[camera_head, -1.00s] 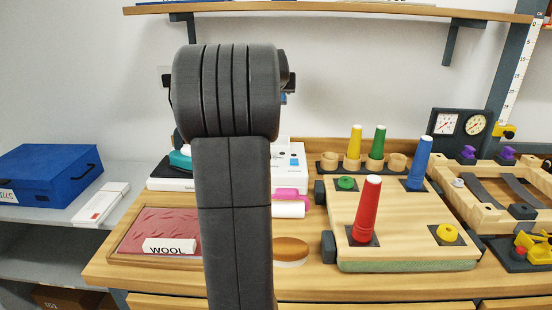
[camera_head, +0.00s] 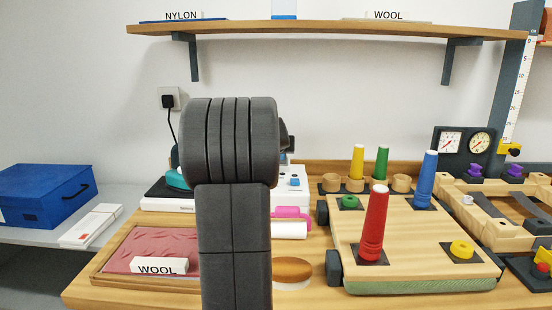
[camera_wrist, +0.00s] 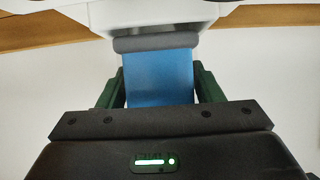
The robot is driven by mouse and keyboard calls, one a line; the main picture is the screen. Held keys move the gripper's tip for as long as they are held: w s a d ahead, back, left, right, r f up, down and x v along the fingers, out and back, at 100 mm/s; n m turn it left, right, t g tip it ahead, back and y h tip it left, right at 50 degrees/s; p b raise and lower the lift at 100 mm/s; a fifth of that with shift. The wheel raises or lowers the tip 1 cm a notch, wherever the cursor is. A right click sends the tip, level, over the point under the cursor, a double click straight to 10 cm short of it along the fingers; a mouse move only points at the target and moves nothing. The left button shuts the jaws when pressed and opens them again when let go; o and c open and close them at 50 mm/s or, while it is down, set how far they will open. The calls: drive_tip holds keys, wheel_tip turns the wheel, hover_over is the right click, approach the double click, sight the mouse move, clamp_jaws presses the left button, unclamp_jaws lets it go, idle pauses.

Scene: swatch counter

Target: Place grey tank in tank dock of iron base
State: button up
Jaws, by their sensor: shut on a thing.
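In the wrist view, my gripper (camera_wrist: 158,88) has its dark green fingers shut on the sides of a blue block-like body with a grey rounded end, apparently the grey tank (camera_wrist: 158,75). The grey end lies at or just under the edge of a white body, apparently the iron base (camera_wrist: 150,14); I cannot tell whether they touch. In the head view, the white iron base (camera_head: 167,204) stands at the back of the counter with a teal iron (camera_head: 177,178) on its left part. My arm hides its middle, the dock, and nearly all of my gripper and the tank.
A red fabric tray (camera_head: 120,262) with a WOOL label lies at front left. A wooden board (camera_head: 415,235) with coloured cones stands to the right. A pink-and-white roller (camera_head: 290,228) and a brown-topped brush (camera_head: 292,272) lie between. A shelf (camera_head: 330,30) runs above.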

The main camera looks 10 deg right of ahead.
drive_tip(key=shift+f, duration=0.8)
drive_tip(key=shift+f+b, duration=0.65)
drive_tip(key=shift+b, duration=0.05)
drive_tip(key=o, duration=1.2)
drive_tip(key=shift+s+f, duration=0.1)
drive_tip(key=shift+f, duration=0.15)
drive_tip(key=shift+r+p, duration=0.85)
drive_tip(key=shift+p, duration=0.1)
drive_tip(key=shift+o, duration=0.2)
drive_tip(key=v, duration=1.2)
